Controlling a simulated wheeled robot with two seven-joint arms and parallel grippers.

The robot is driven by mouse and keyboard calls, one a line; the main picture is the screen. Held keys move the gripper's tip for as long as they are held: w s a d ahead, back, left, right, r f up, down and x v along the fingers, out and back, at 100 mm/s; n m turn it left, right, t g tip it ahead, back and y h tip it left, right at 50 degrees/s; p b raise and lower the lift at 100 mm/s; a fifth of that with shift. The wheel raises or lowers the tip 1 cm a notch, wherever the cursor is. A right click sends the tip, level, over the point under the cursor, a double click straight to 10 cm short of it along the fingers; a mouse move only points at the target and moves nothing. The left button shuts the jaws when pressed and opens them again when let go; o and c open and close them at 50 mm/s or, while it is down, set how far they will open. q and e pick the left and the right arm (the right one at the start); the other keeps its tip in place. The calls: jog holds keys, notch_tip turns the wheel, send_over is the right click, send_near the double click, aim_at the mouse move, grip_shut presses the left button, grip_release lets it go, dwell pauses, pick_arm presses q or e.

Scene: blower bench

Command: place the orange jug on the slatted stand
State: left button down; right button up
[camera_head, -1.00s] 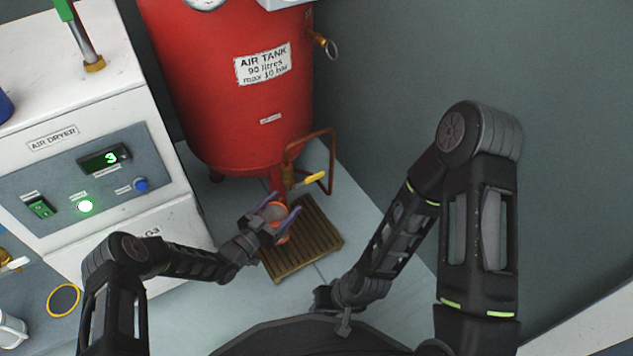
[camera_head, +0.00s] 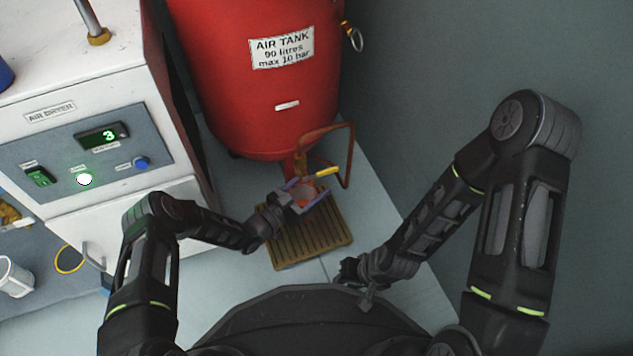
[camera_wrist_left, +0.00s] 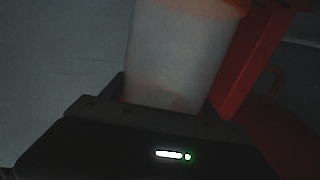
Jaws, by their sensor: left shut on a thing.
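The orange jug (camera_head: 306,194) is small in the head view and partly covered by my left gripper (camera_head: 305,190). That gripper is shut on it, with a finger on either side. The brown slatted stand (camera_head: 312,240) lies on the floor in front of the red tank.
The red air tank (camera_head: 265,100) stands behind the stand. A brown pipe loop (camera_head: 345,150) and a yellow-handled valve (camera_head: 325,172) are close beyond the jug. The white air dryer (camera_head: 90,120) is at the left. Pale floor is clear right of the stand.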

pick_arm(q)
jog(key=shift+f, duration=0.15)
jog(key=c, duration=0.5)
grip_release()
jog(key=shift+f, duration=0.1)
jog(key=shift+s+a+r, duration=0.15)
jog(key=shift+a+r, duration=0.05)
jog(key=p+v, duration=0.3)
jog(key=v, duration=0.8)
jog(key=shift+s+a+p, duration=0.2)
jog(key=shift+a+p, duration=0.05)
jog(key=shift+p, duration=0.05)
